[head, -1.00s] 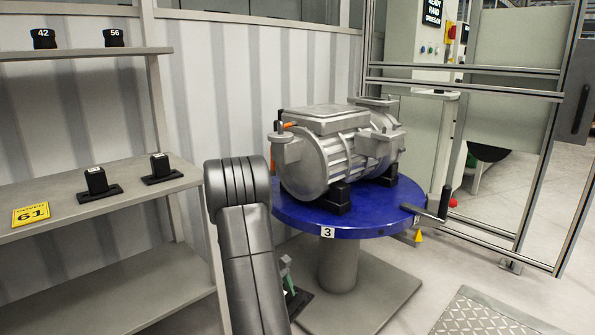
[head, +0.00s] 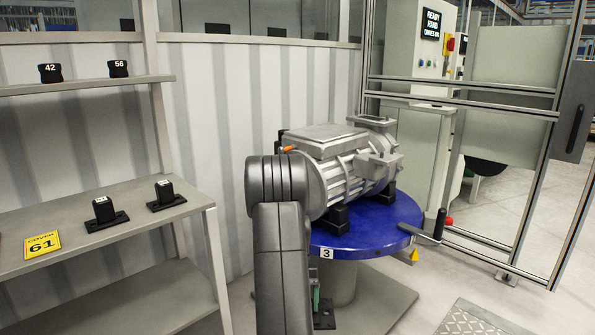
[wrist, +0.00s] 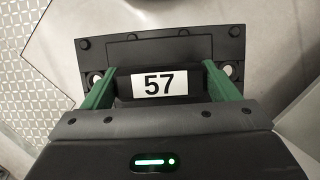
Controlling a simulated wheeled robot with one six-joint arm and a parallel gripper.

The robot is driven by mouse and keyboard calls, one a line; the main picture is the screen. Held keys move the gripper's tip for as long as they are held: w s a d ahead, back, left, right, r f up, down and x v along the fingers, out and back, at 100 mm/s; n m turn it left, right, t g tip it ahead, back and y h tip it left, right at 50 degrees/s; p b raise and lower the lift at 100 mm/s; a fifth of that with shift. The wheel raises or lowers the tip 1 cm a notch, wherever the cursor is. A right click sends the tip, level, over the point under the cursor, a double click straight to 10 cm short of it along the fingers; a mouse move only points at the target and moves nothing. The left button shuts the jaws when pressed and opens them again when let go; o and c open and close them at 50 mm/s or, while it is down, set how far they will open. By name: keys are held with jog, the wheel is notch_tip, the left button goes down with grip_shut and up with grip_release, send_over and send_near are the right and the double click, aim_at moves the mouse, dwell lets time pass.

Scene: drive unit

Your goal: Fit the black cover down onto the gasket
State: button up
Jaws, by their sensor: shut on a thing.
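The black cover (wrist: 158,45) with a white label "57" fills the top of the wrist view. My gripper (wrist: 160,86) has its two green fingers on either side of the cover's label block, shut on it. In the head view the gripper (head: 315,299) is mostly hidden behind my arm, low beside the turntable. The grey drive unit (head: 345,165) lies on a round blue turntable (head: 385,223) marked "3". A small orange part (head: 288,149) shows on its left side. I cannot make out the gasket; my arm hides the unit's near left end.
A shelf rack (head: 145,232) at left holds black covers (head: 104,212) and (head: 166,194), a yellow sign "61" (head: 42,245) and upper blocks 42 and 56. A black handle (head: 438,225) juts from the turntable's right. A metal-framed guard (head: 480,91) stands at right.

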notch_tip(320, 180, up, 20)
jog(key=s+p, duration=0.2)
jog(key=p, duration=2.4)
jog(key=shift+f, duration=0.2)
